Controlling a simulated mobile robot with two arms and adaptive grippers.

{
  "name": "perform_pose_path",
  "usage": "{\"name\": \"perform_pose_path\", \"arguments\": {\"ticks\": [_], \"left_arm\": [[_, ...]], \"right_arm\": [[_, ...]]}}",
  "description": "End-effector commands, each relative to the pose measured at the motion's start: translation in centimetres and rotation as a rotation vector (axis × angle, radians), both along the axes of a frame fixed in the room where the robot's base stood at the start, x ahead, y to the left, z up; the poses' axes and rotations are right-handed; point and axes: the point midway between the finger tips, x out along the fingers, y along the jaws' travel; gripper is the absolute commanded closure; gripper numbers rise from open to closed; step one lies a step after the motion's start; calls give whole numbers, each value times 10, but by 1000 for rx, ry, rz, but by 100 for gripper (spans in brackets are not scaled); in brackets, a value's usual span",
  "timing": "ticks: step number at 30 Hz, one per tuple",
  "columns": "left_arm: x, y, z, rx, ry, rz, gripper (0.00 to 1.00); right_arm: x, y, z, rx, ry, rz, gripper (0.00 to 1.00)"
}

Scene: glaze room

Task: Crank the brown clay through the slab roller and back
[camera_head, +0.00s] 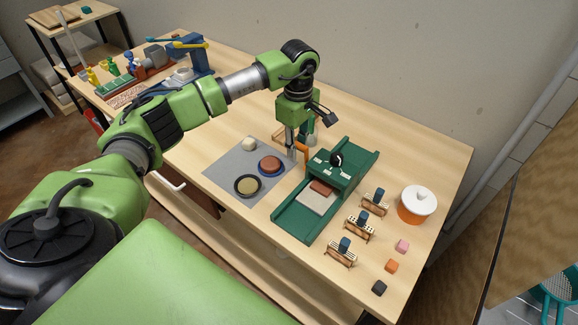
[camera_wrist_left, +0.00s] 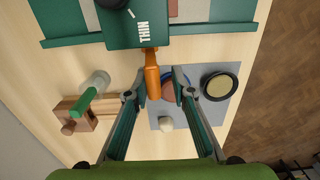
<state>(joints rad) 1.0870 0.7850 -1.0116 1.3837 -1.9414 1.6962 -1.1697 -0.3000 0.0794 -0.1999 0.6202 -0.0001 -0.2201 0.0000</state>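The green slab roller (camera_head: 325,174) stands on the table with its bed sloping from lower left to upper right in the head view. A flat brown clay piece (camera_head: 321,187) lies on a pale board (camera_head: 315,202) on the near bed, at the roller housing's edge. The orange crank handle (camera_wrist_left: 152,78) sticks out from the housing's side. My left gripper (camera_wrist_left: 157,88) is open, with a finger on each side of the handle's end and gaps showing. In the head view the left gripper (camera_head: 299,150) partly hides the crank. My right gripper is out of view.
A grey mat (camera_head: 222,172) left of the roller holds a blue plate (camera_head: 262,171) with a reddish-brown disc, a dark dish and a pale lump. Small wooden racks, an orange pot (camera_head: 415,211) and colored cubes stand to the right. A wooden block (camera_wrist_left: 72,112) sits near the gripper.

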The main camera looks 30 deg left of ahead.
Motion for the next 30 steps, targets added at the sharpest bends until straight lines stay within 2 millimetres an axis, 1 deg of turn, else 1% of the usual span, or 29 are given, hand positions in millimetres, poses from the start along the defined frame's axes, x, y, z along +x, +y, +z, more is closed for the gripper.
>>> {"name": "perform_pose_path", "arguments": {"ticks": [4, 16, 25, 30], "left_arm": [[-7, 0, 0, 0, 2, 0, 78], [-10, 1, -1, 0, 2, 1, 78], [-28, 3, -10, 1, 3, 0, 78], [-34, 3, -12, 1, 2, 0, 78]], "right_arm": [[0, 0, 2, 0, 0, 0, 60], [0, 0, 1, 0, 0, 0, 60], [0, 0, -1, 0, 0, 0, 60], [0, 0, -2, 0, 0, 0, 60]]}}
